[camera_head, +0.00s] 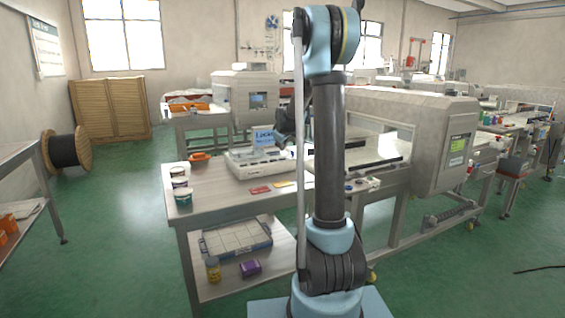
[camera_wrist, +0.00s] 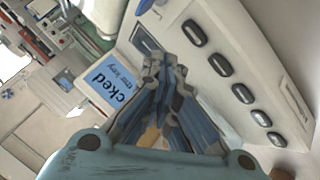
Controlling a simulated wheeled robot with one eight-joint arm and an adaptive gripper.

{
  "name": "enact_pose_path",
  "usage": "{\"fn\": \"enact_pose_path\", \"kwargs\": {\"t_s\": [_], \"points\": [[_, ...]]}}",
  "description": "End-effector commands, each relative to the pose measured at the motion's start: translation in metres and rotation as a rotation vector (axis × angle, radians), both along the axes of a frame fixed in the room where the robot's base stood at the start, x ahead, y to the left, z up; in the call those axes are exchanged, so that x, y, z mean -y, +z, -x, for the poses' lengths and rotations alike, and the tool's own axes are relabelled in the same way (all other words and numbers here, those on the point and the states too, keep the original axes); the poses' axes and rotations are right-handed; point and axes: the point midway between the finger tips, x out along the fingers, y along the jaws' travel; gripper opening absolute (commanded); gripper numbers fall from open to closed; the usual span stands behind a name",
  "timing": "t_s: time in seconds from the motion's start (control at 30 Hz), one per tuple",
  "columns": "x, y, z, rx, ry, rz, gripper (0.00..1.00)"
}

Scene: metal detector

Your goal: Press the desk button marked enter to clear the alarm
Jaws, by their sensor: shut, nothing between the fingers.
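A white desk unit (camera_head: 255,163) stands on the table, with a small blue-and-white display (camera_head: 263,137) rising from it. In the wrist view the display (camera_wrist: 112,86) reads "cked" and a partly legible line ending in "key". Several dark oval buttons run in a row along the unit's pale panel, among them one at the upper end (camera_wrist: 192,33) and one at the lower end (camera_wrist: 277,139). No enter marking is readable. My gripper (camera_wrist: 165,62) is shut and empty, with its tips beside the row, near the display. In the head view my gripper (camera_head: 287,128) is above the unit's right side, partly hidden by my arm.
The table (camera_head: 220,200) also holds cups (camera_head: 183,196) at its left edge, an orange tray (camera_head: 200,157) and red and yellow cards (camera_head: 260,190). The metal detector (camera_head: 445,145) stands to the right.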

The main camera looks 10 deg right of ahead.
Motion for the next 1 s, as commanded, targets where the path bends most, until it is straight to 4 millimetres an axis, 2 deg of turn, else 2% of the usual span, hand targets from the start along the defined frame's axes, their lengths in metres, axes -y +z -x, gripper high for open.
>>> {"fn": "enact_pose_path", "kwargs": {"t_s": [0.33,1.0], "points": [[0.000,0.024,0.000,0.000,0.000,0.000,0.00],[0.000,0.025,0.001,-0.001,-0.001,-0.001,0.00]]}}
